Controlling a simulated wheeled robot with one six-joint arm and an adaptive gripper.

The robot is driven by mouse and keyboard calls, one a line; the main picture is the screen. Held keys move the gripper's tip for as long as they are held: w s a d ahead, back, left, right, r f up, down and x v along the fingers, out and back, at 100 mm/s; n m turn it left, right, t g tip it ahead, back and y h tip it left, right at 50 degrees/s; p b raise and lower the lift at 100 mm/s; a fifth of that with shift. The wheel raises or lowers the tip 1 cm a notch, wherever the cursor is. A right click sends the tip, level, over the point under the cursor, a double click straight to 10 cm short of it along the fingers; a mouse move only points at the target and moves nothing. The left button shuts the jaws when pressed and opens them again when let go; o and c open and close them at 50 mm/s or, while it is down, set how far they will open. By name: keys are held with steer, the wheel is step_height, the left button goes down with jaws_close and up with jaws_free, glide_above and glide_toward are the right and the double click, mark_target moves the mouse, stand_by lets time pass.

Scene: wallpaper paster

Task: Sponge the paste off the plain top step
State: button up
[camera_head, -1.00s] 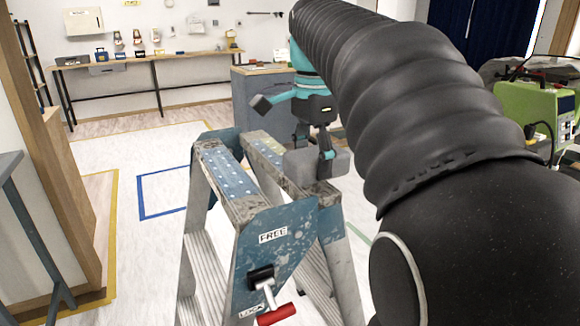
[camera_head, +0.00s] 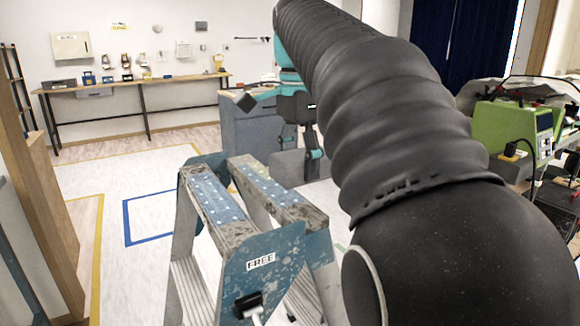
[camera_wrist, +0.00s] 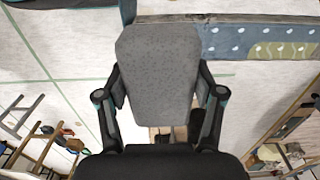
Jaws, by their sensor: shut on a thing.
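A grey sponge (camera_wrist: 158,75) is held upright between the two fingers of my gripper (camera_wrist: 161,92) in the wrist view. In the head view, the sponge (camera_head: 287,168) shows just beyond the right step, under my gripper (camera_head: 306,150). The blue stepladder (camera_head: 263,285) has two parallel top steps, a left step (camera_head: 213,196) and a right step (camera_head: 268,188). Both are blue, worn and dotted white. The wrist view shows one step (camera_wrist: 245,42) with a dull yellow-green patch (camera_wrist: 297,50). I cannot tell whether the sponge touches a step. My arm hides the area to the right.
A blue-grey cabinet (camera_head: 245,130) stands behind the ladder. A workbench (camera_head: 140,86) runs along the back wall. A green machine (camera_head: 515,135) is at right. A wooden post (camera_head: 45,215) stands at left. Taped floor (camera_head: 150,215) left of the ladder is clear.

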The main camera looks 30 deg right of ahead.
steer(key=o, duration=0.6)
steer(key=shift+c, duration=0.2)
steer(key=c, duration=0.6)
steer(key=shift+o, duration=0.2)
steer(key=shift+w+f, duration=0.15)
steer(key=w, duration=0.2)
steer(key=w+f, duration=0.1)
steer(key=w, duration=0.4)
steer(key=shift+d+f, duration=0.3)
steer(key=shift+d, duration=0.05)
steer(key=w+r, duration=0.3)
steer(key=w, duration=0.1)
steer(key=shift+w+d+r, duration=0.15)
steer(key=shift+r, duration=0.2)
